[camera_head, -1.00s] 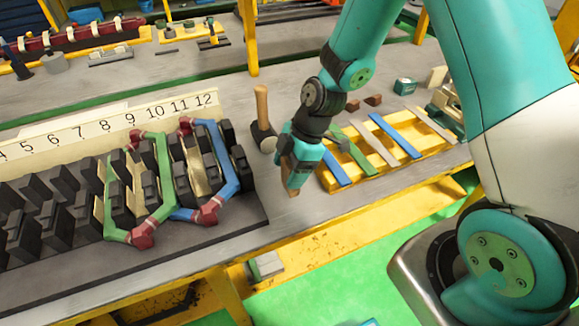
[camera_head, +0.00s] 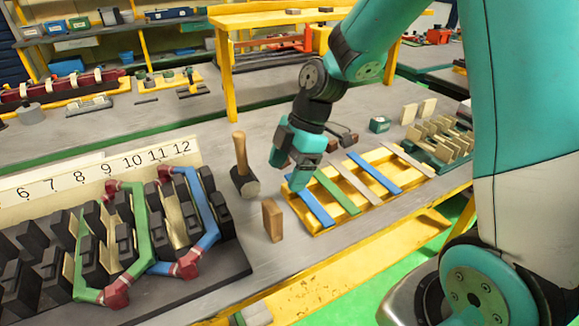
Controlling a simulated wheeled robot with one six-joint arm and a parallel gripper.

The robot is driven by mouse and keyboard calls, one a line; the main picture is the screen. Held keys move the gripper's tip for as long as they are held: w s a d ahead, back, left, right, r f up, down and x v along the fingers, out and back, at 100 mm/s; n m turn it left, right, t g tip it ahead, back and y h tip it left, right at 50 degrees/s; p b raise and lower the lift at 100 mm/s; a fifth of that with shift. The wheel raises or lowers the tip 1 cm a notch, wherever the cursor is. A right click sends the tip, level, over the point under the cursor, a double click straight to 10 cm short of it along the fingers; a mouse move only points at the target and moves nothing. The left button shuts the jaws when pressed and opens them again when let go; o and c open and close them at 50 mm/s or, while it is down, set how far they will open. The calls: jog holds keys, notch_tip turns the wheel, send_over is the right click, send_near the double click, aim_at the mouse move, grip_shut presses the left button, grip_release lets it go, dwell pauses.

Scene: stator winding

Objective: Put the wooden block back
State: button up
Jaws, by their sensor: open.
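The wooden block (camera_head: 272,220) is a small brown block. It stands upright on the grey table, between the stator fixture and the yellow rack. My gripper (camera_head: 291,183) points down above the left end of the yellow rack, up and to the right of the block. It is open, apart from the block and holds nothing that I can see. The inside of its jaws is hard to see from this side.
A hammer (camera_head: 243,170) stands head down just behind the block. The stator fixture (camera_head: 240,272) with green and blue coils lies to the left. The yellow rack (camera_head: 378,198) holds several coloured strips on the right. A green slotted holder (camera_head: 432,148) with pale pieces stands at the back right.

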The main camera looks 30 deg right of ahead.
jog(key=s+a+r+m, duration=0.4)
jog(key=s+r+m, duration=0.1)
jog(key=s, duration=0.4)
jog(key=s+a+r+m, duration=0.4)
jog(key=s+r+m, duration=0.1)
jog(key=s, duration=0.4)
jog(key=shift+s+a+r+m, duration=0.15)
jog(key=shift+s+r+m, duration=0.15)
jog(key=shift+m, duration=0.2)
